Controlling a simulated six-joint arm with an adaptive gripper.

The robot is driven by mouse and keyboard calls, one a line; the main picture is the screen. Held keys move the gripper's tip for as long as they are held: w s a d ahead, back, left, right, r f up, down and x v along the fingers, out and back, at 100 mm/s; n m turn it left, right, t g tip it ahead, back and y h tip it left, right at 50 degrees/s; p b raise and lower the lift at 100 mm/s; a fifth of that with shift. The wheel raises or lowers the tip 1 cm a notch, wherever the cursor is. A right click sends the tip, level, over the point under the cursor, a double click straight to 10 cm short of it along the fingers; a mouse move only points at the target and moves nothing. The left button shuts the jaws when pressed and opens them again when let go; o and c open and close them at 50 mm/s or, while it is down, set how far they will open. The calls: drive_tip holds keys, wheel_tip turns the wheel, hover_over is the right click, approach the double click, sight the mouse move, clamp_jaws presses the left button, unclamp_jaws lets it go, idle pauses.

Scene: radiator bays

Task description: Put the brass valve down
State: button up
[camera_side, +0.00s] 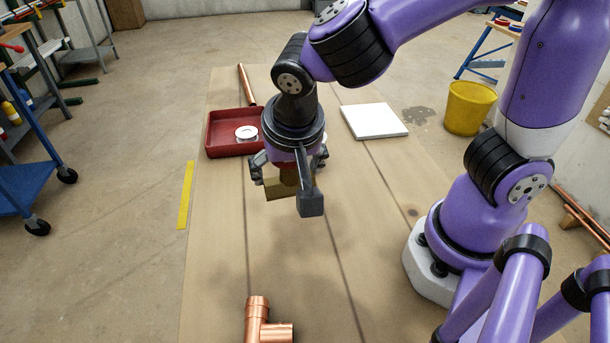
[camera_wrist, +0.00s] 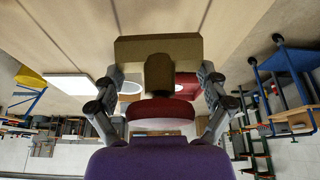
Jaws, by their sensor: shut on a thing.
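The brass valve (camera_side: 276,191) is held in my gripper (camera_side: 289,168), below the wrist and above the table board. Its wide, dull gold body also shows in the wrist view (camera_wrist: 135,47), with a darker brown block at its middle. My gripper's fingers (camera_wrist: 158,95) stand on both sides of the valve's middle part in the wrist view. A rounded red part lies between them, nearer the camera. In the side view, the wrist and a dark bracket hide part of the valve. It looks clear of the board, but its exact height is hard to tell.
A red tray (camera_side: 224,151) holding white round pieces (camera_side: 246,133) is behind and left of my gripper. A white slab (camera_side: 374,121) lies behind right. A copper pipe (camera_side: 246,84) lies beyond the tray; a copper tee (camera_side: 260,323) is at the front. Board between is clear.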

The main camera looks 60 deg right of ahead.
drive_tip(key=s+d+r+m+g, duration=0.1)
drive_tip(key=s+d+m+g, duration=0.25)
drive_tip(key=m, duration=0.65)
drive_tip(key=s+d+r+m+g, duration=0.1)
drive_tip(key=s+d+m+g, duration=0.15)
drive_tip(key=s+m, duration=0.45)
drive_tip(key=w+d+f, duration=0.1)
drive_tip(key=d+f, duration=0.1)
drive_tip(key=d, duration=0.1)
drive_tip(key=w+d+f+m, duration=0.1)
drive_tip(key=d+f, duration=0.1)
drive_tip(key=d, duration=0.2)
drive_tip(key=w+d+f+m, duration=0.1)
drive_tip(key=d+f, duration=0.2)
drive_tip(key=shift+d+f+g, duration=0.1)
drive_tip(key=shift+d+g, duration=0.15)
drive_tip(key=shift+g, duration=0.15)
drive_tip(key=shift+f, duration=2.05)
drive_tip(key=o, duration=1.2)
drive_tip(key=shift+f, duration=0.1)
